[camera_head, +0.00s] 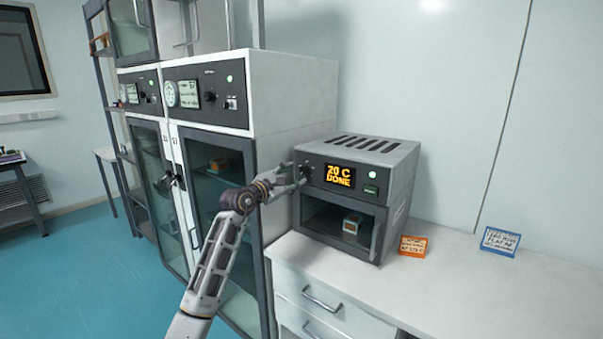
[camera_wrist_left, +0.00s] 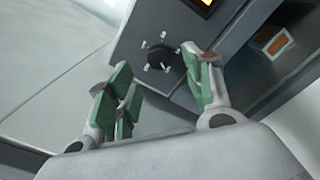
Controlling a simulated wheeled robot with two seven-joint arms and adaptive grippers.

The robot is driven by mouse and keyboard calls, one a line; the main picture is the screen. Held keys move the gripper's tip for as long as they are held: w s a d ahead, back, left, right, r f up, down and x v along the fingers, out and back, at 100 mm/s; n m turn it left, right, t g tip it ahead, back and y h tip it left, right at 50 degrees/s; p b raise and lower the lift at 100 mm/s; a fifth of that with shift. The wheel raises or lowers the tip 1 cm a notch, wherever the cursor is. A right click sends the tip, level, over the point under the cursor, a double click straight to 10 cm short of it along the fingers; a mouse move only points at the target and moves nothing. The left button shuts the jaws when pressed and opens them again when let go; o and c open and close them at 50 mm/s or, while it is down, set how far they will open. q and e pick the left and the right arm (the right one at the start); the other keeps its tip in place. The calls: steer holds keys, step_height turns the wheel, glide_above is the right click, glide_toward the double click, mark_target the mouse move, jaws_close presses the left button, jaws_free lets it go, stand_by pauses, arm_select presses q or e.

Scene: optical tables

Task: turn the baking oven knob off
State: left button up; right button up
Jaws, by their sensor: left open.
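The baking oven (camera_head: 398,166) is a grey box on the white counter, with an orange display reading "20 C DONE". Its dark round knob (camera_head: 305,170) is at the left of the front panel, partly hidden by my left gripper. In the left wrist view the knob (camera_wrist_left: 159,57) is black with pale marks around it. My left gripper (camera_head: 298,177) is in front of the knob; in the wrist view its green-padded fingers (camera_wrist_left: 158,85) are spread apart. The knob shows beyond the gap between them, and nothing is held. My right gripper is not in view.
Tall cabinets (camera_head: 292,92) with glass doors stand left of the oven. A small box (camera_head: 351,222) sits inside the oven behind its door. An orange card (camera_head: 412,246) and a blue card (camera_head: 499,241) stand on the counter (camera_head: 470,285), which is otherwise clear on the right.

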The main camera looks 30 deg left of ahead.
mark_target(302, 172)
arm_select(q)
steer(key=w, duration=0.3)
steer(key=shift+w+d, duration=0.1)
steer(key=shift+w, duration=0.9)
steer(key=shift+w+d, duration=0.1)
steer(key=shift+w, duration=0.3)
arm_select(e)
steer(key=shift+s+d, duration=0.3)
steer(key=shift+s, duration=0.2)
arm_select(q)
steer(key=c, duration=1)
steer(key=shift+p, duration=0.45)
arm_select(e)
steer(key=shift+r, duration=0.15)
